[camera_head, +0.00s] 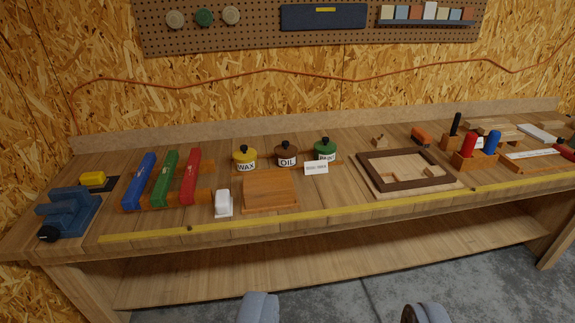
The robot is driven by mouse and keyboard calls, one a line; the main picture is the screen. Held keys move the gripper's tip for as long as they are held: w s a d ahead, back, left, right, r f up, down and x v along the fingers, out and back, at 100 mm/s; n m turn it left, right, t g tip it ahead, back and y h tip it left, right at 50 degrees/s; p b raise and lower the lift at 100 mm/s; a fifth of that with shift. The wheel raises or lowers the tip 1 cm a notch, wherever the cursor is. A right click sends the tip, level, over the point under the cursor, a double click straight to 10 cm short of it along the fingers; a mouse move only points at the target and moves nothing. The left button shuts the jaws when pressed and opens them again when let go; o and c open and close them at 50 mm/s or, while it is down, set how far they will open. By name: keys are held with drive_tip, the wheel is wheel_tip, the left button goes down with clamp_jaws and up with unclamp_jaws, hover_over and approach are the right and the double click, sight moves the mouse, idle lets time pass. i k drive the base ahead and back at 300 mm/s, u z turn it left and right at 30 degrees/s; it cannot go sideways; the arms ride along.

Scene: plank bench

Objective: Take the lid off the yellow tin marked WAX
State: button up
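The yellow tin marked WAX (245,162) stands upright on the bench, left of the middle. Its yellow lid (244,150) is on it and has a dark knob on top. A brown tin marked OIL (287,157) and a green tin (325,152) stand in a row to its right. My gripper (342,313) shows only as two grey fingers at the bottom edge, set wide apart. Nothing shows between them. It is in front of the bench, well away from the tin.
A wooden block (270,190) and a white object (223,204) stand in front of the tins. Red, green and blue bars (164,178) lie to the left, beside a blue vise (68,212). A dark wooden frame (406,172) lies right. A pegboard (250,42) hangs behind.

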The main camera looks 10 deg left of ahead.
sight(246, 153)
drive_tip(key=u, duration=0.65)
drive_tip(key=i, duration=1.25)
drive_tip(key=u, duration=0.35)
drive_tip(key=i, duration=1.4)
drive_tip(key=z, duration=0.55)
